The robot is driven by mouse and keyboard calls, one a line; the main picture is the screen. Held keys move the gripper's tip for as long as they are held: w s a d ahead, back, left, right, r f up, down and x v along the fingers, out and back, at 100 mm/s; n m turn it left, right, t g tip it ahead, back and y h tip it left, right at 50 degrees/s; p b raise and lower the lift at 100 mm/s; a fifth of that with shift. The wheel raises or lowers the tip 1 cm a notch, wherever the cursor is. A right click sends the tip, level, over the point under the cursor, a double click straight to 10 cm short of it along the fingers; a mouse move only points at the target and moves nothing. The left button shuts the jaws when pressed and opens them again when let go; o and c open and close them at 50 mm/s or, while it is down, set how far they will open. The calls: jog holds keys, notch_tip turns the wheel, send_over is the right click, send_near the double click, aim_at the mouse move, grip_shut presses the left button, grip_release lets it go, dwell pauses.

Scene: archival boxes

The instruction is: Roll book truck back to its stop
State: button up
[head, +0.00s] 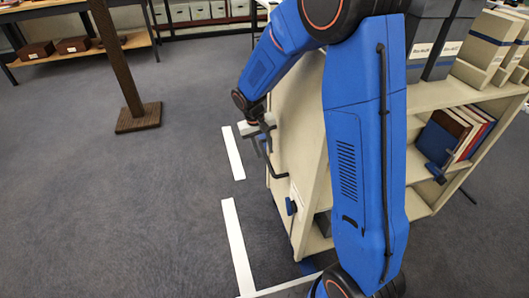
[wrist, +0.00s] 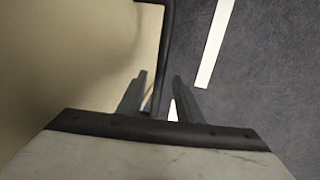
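The cream book truck (head: 300,150) stands at the right in the head view, with boxes on top and books on a lower shelf. A black handle (head: 278,174) sticks out from its left end panel. My gripper (head: 264,138) is at this handle. In the wrist view the handle bar (wrist: 162,60) runs between the two fingertips of my gripper (wrist: 159,77). The fingers look apart, with space beside the bar; contact is not clear. White floor tape (head: 238,245) lies left of the truck. No separate stop can be made out; my arm hides part of the truck.
More white tape (head: 233,153) lies farther back, also seen in the wrist view (wrist: 213,45). A dark post on a square base (head: 138,118) stands at the back left. A table with brown boxes (head: 74,44) is behind it. Carpet at left is clear.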

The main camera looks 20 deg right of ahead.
jog(key=shift+d+f, duration=0.15)
jog(key=shift+f, duration=0.7)
grip_shut()
jog(key=d, duration=4.6)
jog(key=shift+r, duration=0.1)
grip_release()
jog(key=shift+d, duration=0.15)
